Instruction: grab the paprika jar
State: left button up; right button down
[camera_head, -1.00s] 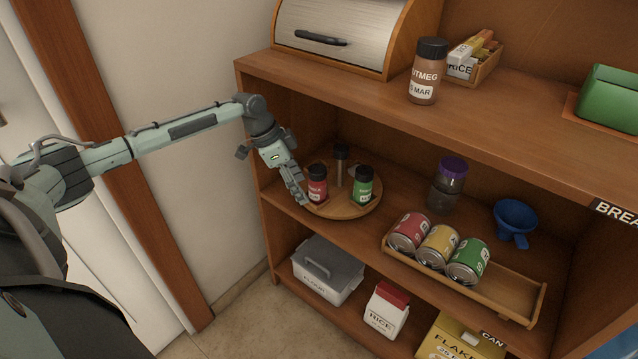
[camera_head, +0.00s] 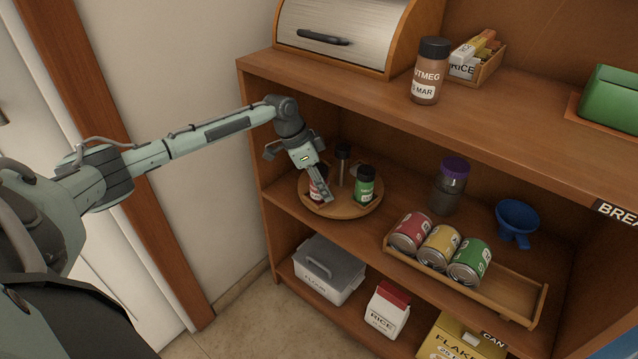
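The red-labelled jar (camera_head: 314,192), which looks like the paprika jar, stands on the round wooden turntable (camera_head: 345,212) on the middle shelf. Its label reads only in part. My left gripper (camera_head: 323,195) reaches down over the jar from the left, and its finger covers the jar's top and right side. Only part of the gripper shows, so I cannot tell whether it is open or shut, or whether it touches the jar. My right gripper is out of view.
A green-labelled jar (camera_head: 364,187) stands close to the right, a thin dark-capped bottle (camera_head: 343,168) behind. The upper shelf (camera_head: 370,95) overhangs. Several cans, such as the red one (camera_head: 409,232), lie in a wooden tray (camera_head: 505,293) to the right.

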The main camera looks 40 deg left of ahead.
pick_arm(q)
jog(key=c, duration=0.6)
jog(key=shift+r, duration=0.1)
jog(key=shift+c, duration=0.2)
